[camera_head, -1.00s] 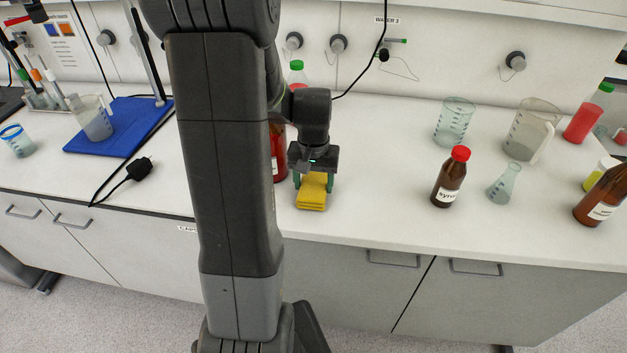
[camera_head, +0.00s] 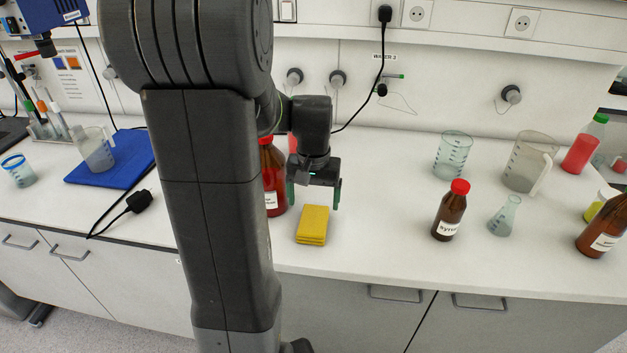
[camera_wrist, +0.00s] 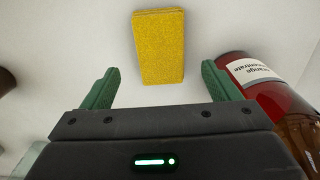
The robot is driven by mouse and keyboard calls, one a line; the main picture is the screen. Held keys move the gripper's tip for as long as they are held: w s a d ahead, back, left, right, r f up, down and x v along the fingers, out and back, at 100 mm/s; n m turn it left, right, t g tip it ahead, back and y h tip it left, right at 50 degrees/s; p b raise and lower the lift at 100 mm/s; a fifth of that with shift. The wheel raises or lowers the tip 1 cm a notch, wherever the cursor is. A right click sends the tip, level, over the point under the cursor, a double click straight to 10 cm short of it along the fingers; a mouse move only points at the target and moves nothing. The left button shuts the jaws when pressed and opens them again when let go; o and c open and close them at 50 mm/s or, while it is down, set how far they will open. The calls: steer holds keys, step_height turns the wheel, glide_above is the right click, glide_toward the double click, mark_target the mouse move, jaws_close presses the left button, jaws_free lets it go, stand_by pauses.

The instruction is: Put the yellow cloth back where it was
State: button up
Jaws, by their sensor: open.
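The yellow cloth (camera_head: 313,224), a folded rectangular stack, lies flat on the white bench near its front edge. It also shows in the wrist view (camera_wrist: 159,46), beyond my fingertips and roughly centred between them. My gripper (camera_head: 314,196) is open and empty, with green fingers spread wider than the cloth. It is above and behind the cloth in the head view and apart from it. The fingers also show in the wrist view (camera_wrist: 163,84).
A brown bottle labelled concentrate (camera_head: 272,178) stands close left of my gripper, partly behind my arm; it shows in the wrist view (camera_wrist: 262,84). A red-capped syrup bottle (camera_head: 450,212), flask (camera_head: 503,217) and beakers stand right. Bench between cloth and syrup bottle is clear.

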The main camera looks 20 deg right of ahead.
mark_target(314, 219)
step_height(314, 219, up, 6)
steer(key=shift+f, duration=0.15)
stand_by(0.4)
step_height(314, 219, down, 12)
steer(key=shift+r, duration=0.25)
steer(key=shift+w, duration=0.1)
steer(key=shift+r, duration=1.7)
steer(key=shift+f, duration=0.15)
